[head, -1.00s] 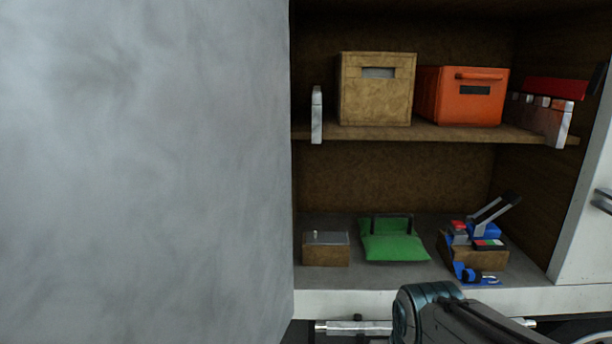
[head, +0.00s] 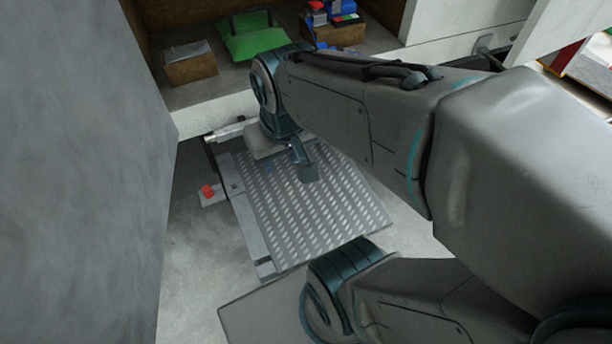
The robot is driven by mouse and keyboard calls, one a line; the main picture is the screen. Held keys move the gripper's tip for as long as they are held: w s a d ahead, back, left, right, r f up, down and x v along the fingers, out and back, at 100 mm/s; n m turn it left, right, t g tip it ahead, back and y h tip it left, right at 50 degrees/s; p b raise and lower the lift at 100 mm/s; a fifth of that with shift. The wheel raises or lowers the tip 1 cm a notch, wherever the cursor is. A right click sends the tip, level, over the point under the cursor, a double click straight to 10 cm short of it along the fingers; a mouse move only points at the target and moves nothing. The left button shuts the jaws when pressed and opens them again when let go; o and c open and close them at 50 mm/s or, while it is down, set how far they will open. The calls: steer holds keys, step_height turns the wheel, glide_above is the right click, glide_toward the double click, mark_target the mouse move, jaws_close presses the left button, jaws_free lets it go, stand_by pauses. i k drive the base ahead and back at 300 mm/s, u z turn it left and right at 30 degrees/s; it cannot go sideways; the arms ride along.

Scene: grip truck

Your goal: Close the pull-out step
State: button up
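The pull-out step (head: 325,220) is a grey metal tread-plate platform in the head view. It sticks out from under the truck compartment, low over the floor. A red knob (head: 208,191) sits on a bracket at its left side. My gripper (head: 306,172) is over the back part of the step and points down toward the plate. My wrist and arm partly hide the step's back and right side. I cannot tell whether the gripper touches the plate or whether its fingers are apart.
A large grey panel (head: 80,180) stands close on the left. Above the step, the compartment floor holds a small brown box (head: 190,66), a green bag (head: 252,38) and blue and red tools (head: 335,18). Bare concrete floor (head: 200,245) shows left of the step.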

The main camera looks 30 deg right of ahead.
mark_target(284, 220)
steer(key=u, duration=1.05)
steer(key=k, duration=0.55)
steer(key=u, duration=0.85)
steer(key=k, duration=0.5)
steer(key=z, duration=0.85)
